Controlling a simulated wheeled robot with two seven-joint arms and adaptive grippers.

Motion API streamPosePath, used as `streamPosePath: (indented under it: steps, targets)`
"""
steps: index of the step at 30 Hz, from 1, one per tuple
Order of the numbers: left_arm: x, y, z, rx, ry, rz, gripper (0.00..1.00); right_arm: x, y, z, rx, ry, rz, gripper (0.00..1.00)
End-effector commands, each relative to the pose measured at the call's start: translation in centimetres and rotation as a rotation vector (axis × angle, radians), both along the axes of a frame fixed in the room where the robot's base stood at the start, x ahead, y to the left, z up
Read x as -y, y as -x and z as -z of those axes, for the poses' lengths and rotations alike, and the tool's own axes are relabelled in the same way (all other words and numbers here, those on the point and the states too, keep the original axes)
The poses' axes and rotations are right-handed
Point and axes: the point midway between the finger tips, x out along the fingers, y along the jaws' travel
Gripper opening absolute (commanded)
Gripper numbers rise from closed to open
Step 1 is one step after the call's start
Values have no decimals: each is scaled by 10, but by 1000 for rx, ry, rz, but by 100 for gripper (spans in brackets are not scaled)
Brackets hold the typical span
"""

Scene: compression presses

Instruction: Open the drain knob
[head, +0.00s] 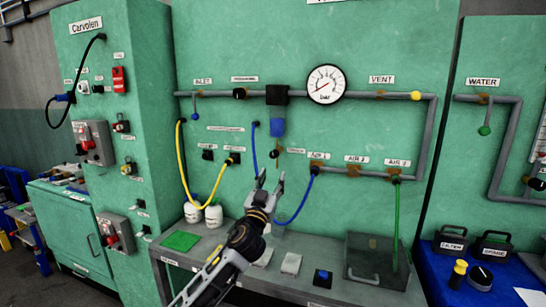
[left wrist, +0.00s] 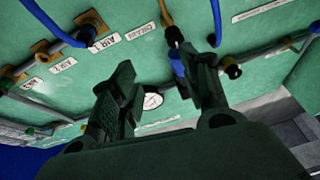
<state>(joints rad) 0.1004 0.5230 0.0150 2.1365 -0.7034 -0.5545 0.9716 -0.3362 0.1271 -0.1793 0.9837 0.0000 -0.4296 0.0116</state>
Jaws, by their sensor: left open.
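The drain knob (head: 274,154) is a small black knob at the left of the DRAIN label, on a brass fitting under the blue filter bowl (head: 277,128). In the left wrist view the black drain knob (left wrist: 174,36) shows beside its tilted label, close to the right finger's tip. My left gripper (head: 269,181) is open and empty, its fingers pointing up just below the knob. In the left wrist view the open gripper (left wrist: 155,78) has both fingers apart with the green panel beyond. I cannot tell whether a finger touches the knob. My right gripper is not in view.
A blue hose (head: 300,204) hangs from AIR 1 close to the right of my gripper. A yellow hose (head: 183,165) hangs at the left. A pressure gauge (head: 327,84) sits above. The bench (head: 213,246) below holds white bottles (head: 213,215) and a clear box (head: 374,262).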

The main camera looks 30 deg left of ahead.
Motion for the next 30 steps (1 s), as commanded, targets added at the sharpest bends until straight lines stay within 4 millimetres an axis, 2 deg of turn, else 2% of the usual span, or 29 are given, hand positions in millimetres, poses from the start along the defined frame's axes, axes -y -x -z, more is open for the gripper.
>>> streamPosePath:
  steps: [19,30]
  targets:
    - [-19,5,2,106,342,50,46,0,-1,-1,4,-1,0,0]
    - [-19,5,2,119,382,66,46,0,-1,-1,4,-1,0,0]
